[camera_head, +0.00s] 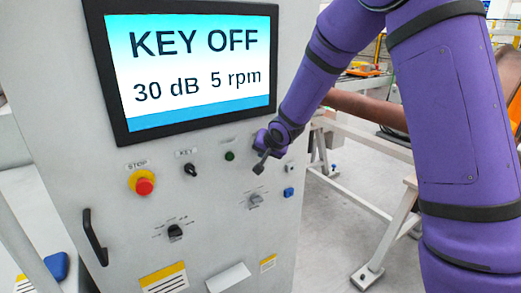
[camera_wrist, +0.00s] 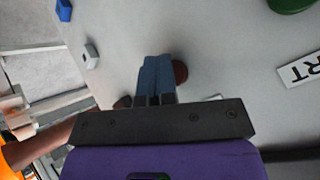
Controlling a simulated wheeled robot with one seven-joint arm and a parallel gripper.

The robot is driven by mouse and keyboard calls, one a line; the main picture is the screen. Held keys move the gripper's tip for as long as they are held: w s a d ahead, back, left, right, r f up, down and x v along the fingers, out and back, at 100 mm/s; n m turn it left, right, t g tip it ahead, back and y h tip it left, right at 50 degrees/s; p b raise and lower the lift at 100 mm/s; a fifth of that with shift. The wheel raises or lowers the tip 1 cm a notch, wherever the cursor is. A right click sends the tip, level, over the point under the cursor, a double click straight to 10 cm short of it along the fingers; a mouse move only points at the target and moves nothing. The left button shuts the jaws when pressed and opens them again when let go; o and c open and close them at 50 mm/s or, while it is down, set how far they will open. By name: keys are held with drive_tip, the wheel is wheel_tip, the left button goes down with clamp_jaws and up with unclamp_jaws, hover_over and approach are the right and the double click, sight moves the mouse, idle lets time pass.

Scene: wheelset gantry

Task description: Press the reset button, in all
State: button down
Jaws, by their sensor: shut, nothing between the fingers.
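My gripper (camera_head: 259,167) is shut and empty in front of the right part of the grey control panel (camera_head: 110,180). In the wrist view its closed fingers (camera_wrist: 155,62) point at the panel face, beside a dark red round button (camera_wrist: 180,72) that they partly cover. I cannot tell whether they touch it. In the head view that button is hidden behind my gripper. A blue button (camera_head: 288,192) sits at the panel's right edge and also shows in the wrist view (camera_wrist: 64,10). No reset label is readable, so I cannot tell which button is reset.
The screen (camera_head: 190,65) reads "KEY OFF, 30 dB, 5 rpm". A red stop button (camera_head: 145,186), key switch (camera_head: 190,169), green button (camera_head: 230,155), two selector knobs (camera_head: 175,232) (camera_head: 255,200) and a small pale fitting (camera_wrist: 91,53) surround the spot. A handle (camera_head: 94,238) protrudes lower left.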

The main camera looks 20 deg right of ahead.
drive_tip(key=shift+s, duration=0.1)
drive_tip(key=shift+s+d, duration=0.25)
drive_tip(key=shift+s, duration=0.4)
drive_tip(key=shift+s, duration=0.1)
drive_tip(key=shift+s+d, duration=0.25)
drive_tip(key=shift+s, duration=0.5)
drive_tip(key=shift+s+d, duration=0.25)
drive_tip(key=shift+s, duration=0.55)
drive_tip(key=shift+s+d, duration=0.25)
drive_tip(key=shift+s, duration=0.5)
